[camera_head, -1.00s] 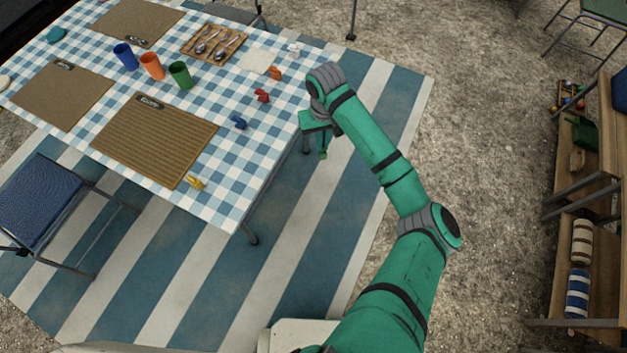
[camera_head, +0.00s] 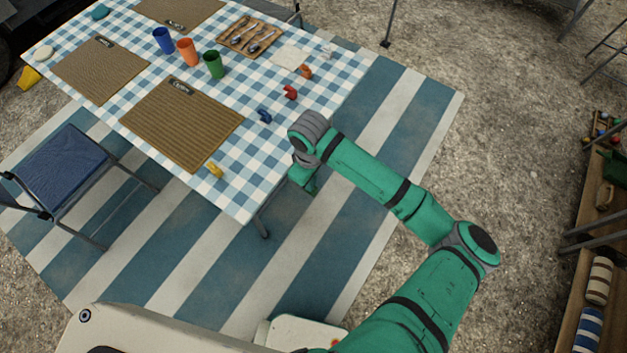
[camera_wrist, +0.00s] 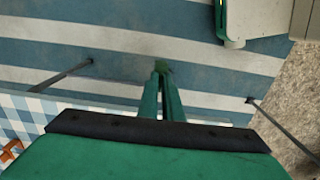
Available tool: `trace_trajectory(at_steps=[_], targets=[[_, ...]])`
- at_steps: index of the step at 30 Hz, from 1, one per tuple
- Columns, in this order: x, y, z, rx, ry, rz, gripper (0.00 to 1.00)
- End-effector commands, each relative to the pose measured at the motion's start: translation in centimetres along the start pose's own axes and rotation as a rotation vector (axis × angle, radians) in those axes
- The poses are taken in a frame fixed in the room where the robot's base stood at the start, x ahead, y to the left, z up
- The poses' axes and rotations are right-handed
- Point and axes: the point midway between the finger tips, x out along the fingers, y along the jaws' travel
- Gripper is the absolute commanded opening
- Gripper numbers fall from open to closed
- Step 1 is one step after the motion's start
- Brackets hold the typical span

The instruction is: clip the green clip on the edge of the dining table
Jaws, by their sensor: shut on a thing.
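The dining table (camera_head: 232,195) has a blue and white checked cloth, and its right edge runs beside my gripper. My gripper (camera_wrist: 163,80) points down, its two green fingers close together at the tips. It is shut on the green clip (camera_wrist: 162,67), which shows only as a small dark green shape between the fingertips. In the head view my gripper hangs just right of the table's right edge, partly hidden by my wrist, and I cannot make out the clip there. In the wrist view the table edge (camera_wrist: 30,118) lies at lower left, apart from the fingertips.
Yellow (camera_head: 214,169), blue (camera_head: 264,116), red (camera_head: 290,92) and orange (camera_head: 305,71) clips are along the table's right side. Placemats, cups and a cutlery tray (camera_head: 250,37) stand farther in. A blue chair (camera_head: 62,160) is at left. The striped rug (camera_head: 330,235) is open right of the table.

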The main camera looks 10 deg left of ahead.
Motion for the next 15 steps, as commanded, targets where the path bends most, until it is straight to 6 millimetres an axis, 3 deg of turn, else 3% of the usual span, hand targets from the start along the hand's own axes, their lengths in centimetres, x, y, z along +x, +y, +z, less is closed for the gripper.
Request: trace_trajectory(at_steps=[15], targets=[[1.4, 0.1, -2.6, 0.005, -0.001, 0.001, 0.0]])
